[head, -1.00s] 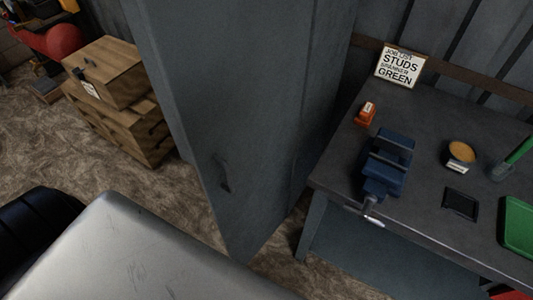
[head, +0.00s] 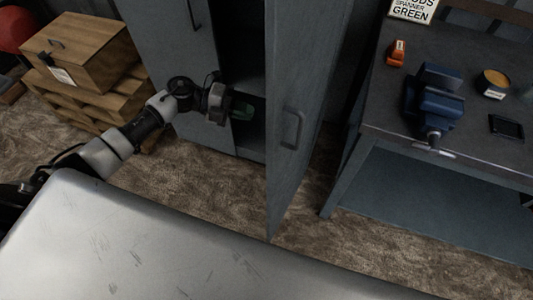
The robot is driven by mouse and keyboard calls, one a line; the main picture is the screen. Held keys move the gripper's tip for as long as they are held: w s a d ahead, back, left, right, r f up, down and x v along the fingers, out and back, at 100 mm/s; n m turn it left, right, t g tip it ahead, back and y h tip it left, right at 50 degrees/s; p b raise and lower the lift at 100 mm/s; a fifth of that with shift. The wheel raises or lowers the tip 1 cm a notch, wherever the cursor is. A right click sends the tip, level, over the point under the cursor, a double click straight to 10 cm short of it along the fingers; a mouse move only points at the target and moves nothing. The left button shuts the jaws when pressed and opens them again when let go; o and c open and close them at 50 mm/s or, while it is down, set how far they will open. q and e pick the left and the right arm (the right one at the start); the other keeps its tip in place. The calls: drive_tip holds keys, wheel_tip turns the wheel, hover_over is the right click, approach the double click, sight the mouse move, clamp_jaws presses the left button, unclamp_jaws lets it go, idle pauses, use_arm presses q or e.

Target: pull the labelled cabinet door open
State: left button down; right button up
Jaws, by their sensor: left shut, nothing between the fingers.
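The grey cabinet has a closed left door (head: 176,60) with a vertical handle near its top. Its right door (head: 297,95) stands swung open towards me, with a handle on its outer face. The dark inside with a shelf shows between them. I can read no label on either door. My left gripper (head: 222,103) is shut and empty, in front of the opening and left of the open door, apart from its handle. The arm hides part of the left door. My right gripper is not in view.
A wooden box (head: 85,45) on crates stands at left. A workbench (head: 385,110) at right holds a blue vise (head: 435,95) and an orange item (head: 397,53). Bare floor lies before the cabinet.

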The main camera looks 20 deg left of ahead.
use_arm(q)
drive_tip(key=s+a+r+m+g+y+b, duration=0.1)
drive_tip(key=s+a+r+m+g+y, duration=0.25)
drive_tip(key=s+m, duration=0.2)
drive_tip(key=s+d+f+y+p, duration=0.1)
drive_tip(key=d+f+p, duration=0.1)
drive_tip(key=d+f, duration=0.5)
drive_tip(key=shift+d+g+y+p, duration=0.35)
drive_tip(key=shift+d+g+p, duration=0.1)
drive_tip(key=shift+d, duration=1.7)
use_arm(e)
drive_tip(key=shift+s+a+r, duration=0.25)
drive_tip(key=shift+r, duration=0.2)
use_arm(q)
drive_tip(key=shift+s+m, duration=0.1)
drive_tip(key=shift+m, duration=0.15)
